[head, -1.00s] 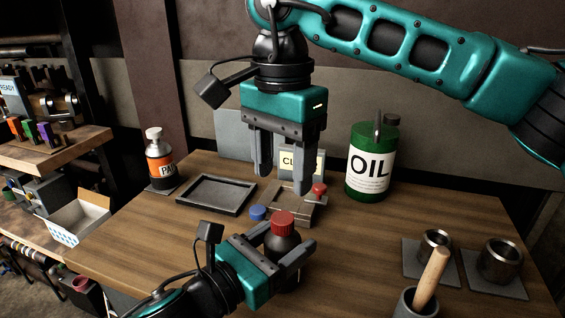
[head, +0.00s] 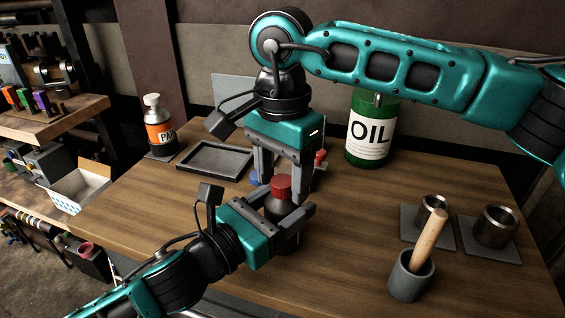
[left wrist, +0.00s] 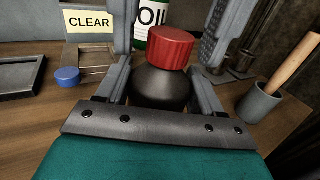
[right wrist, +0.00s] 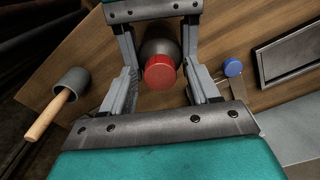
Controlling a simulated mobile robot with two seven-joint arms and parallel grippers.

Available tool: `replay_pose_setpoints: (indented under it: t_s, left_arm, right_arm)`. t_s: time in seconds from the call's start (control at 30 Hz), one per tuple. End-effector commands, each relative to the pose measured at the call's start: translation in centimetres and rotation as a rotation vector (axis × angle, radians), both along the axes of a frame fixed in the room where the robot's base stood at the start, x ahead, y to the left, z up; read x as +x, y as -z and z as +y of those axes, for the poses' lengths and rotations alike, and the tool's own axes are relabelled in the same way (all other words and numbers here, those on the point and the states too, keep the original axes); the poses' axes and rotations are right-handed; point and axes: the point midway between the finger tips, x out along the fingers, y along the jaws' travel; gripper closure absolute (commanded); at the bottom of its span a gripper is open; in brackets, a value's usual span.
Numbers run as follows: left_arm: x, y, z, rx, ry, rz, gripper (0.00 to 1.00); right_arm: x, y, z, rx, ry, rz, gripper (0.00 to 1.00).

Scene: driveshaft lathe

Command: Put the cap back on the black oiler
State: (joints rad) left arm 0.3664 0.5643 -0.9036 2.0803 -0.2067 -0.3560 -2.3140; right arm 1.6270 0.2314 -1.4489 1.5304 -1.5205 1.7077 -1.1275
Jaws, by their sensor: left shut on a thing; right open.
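The black oiler (head: 279,208) stands upright on the table, with a red cap (head: 281,186) sitting on its top. My left gripper (head: 292,208) is shut on the oiler's body. In the left wrist view the oiler (left wrist: 160,86) is between its fingers and the red cap (left wrist: 172,48) is above them. My right gripper (head: 282,195) points down from above, open, with one finger on each side of the cap. In the right wrist view the cap (right wrist: 160,72) lies between the spread fingers, with gaps on both sides.
A blue cap (left wrist: 67,76) lies by a small rack behind the oiler, near a CLEAR sign (left wrist: 89,22). A black tray (head: 215,160), paint bottle (head: 158,130) and green OIL can (head: 370,135) stand farther back. A mortar (head: 410,277) and metal cups are right. The front table is clear.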

Motion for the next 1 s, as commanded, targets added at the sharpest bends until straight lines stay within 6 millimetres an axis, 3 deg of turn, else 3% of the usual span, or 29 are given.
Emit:
replay_pose_setpoints:
  t_s: [0.2,0.8,1.0]
  left_arm:
    - [0.0,0.0,0.0,0.0,0.0,0.0,1.0]
    - [0.01,0.0,0.01,0.0,0.0,0.0,1.0]
    - [0.01,0.0,0.01,0.0,0.0,0.0,1.0]
  right_arm:
    - [0.02,0.0,-0.01,0.0,0.0,0.0,0.41]
    - [0.02,-0.04,-0.02,-0.001,0.0,-0.001,0.99]
    - [0.02,-0.03,-0.02,-0.001,0.074,-0.001,1.0]
